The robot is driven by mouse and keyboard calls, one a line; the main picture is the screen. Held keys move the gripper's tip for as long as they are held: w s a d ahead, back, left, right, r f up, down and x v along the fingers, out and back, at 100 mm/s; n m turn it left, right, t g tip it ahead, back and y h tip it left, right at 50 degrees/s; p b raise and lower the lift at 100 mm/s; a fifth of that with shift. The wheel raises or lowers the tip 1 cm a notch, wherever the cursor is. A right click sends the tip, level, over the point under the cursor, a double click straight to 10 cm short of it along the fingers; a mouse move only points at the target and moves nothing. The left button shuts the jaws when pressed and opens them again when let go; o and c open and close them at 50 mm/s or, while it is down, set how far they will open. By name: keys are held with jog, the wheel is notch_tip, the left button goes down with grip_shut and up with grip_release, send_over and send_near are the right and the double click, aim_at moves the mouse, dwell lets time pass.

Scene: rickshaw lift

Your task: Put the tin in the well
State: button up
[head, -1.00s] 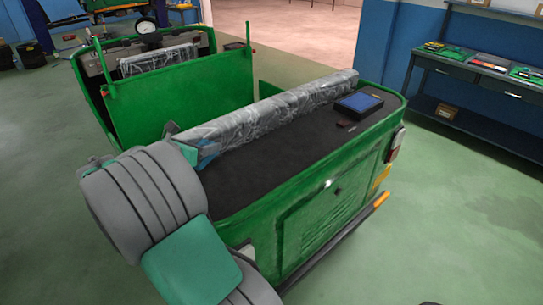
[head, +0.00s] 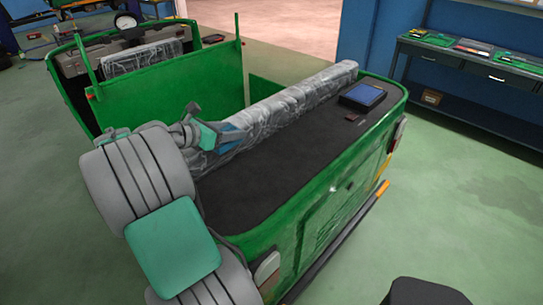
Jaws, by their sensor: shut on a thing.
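My gripper (head: 228,136) is at the end of my grey and teal arm, at the left end of the rickshaw's silver-wrapped seat back. It is small and partly turned away. A blue piece shows at its jaws; I take what they are shut on to be the tin, but its shape is not clear. The gripper is above the left part of the black rear deck (head: 262,185). I cannot make out a separate well; the deck is framed by the green body (head: 345,190).
The silver-wrapped seat back (head: 290,108) runs along the deck's far side. A dark box with a blue top (head: 363,96) and a small dark red item (head: 352,117) lie at the deck's right end. A workbench (head: 470,57) with tools stands at the right. The deck's middle is clear.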

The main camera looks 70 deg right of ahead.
jog(key=s+d+f, duration=0.1)
jog(key=s+f, duration=0.2)
jog(key=s+d+f+p, duration=0.1)
jog(key=s+d+f, duration=0.1)
jog(key=s, duration=0.2)
jog(key=s+d+f, duration=0.1)
jog(key=s+f, duration=0.2)
jog(key=shift+s+d+f, duration=0.25)
jog(key=shift+s+f, duration=0.05)
notch_tip(320, 180, down, 3)
jog(key=shift+r+p, duration=0.1)
jog(key=shift+p, duration=0.6)
jog(key=shift+f, duration=0.3)
jog(key=o, duration=1.4)
jog(key=shift+o, duration=0.2)
